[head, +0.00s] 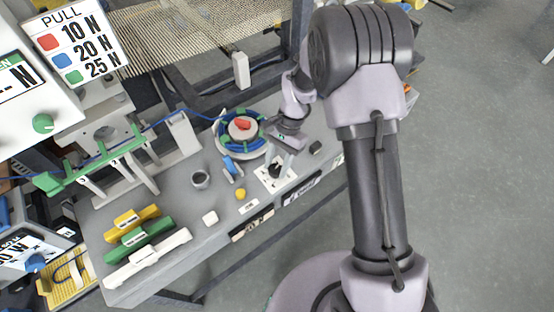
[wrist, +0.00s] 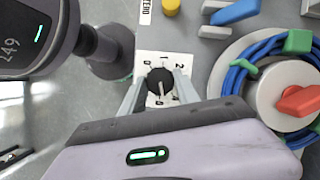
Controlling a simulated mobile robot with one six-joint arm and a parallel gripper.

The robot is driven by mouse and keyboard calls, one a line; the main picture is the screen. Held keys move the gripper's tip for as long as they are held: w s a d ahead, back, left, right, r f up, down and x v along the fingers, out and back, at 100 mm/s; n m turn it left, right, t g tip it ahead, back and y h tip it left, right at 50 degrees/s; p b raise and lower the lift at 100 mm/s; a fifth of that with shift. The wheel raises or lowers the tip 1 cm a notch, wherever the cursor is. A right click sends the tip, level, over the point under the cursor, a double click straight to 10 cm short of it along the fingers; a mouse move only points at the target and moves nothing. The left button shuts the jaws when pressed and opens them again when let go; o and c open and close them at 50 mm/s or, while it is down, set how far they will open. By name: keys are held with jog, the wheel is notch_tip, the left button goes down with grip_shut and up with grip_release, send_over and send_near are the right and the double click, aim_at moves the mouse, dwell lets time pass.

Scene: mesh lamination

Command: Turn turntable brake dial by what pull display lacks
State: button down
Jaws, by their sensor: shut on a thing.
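The brake dial is a black round knob (wrist: 160,80) on a white plate (wrist: 150,60) with small digits around it. A pale pointer line shows on the knob; I cannot tell for sure which digit it marks. My gripper (wrist: 158,88) is shut on the knob, one finger on each side. In the head view my gripper (head: 276,166) reaches down to the dial plate (head: 266,182) at the bench's front edge. The turntable (head: 228,150) carries a blue cable coil (head: 222,137) and a red knob (head: 243,124). The pull display (head: 18,76) reads dashes and N, partly cut off.
A PULL sign (head: 75,48) lists red 10 N, blue 20 N and green 25 N. Yellow (head: 132,217), green (head: 139,239) and white (head: 148,259) bars lie at the bench's left.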

jog(key=n+h+p, duration=0.1)
jog(key=n, duration=0.1)
jog(key=n+p, duration=0.1)
jog(key=n, duration=0.2)
jog(key=shift+a+g+h+p, duration=0.1)
jog(key=shift+g+h+p, duration=0.2)
jog(key=shift+h, duration=0.1)
dwell(0.3)
jog(key=c, duration=0.9)
grip_release()
jog(key=p+v, duration=0.4)
jog(key=v, duration=1.3)
jog(key=shift+w+p, duration=0.3)
jog(key=shift+r, duration=0.15)
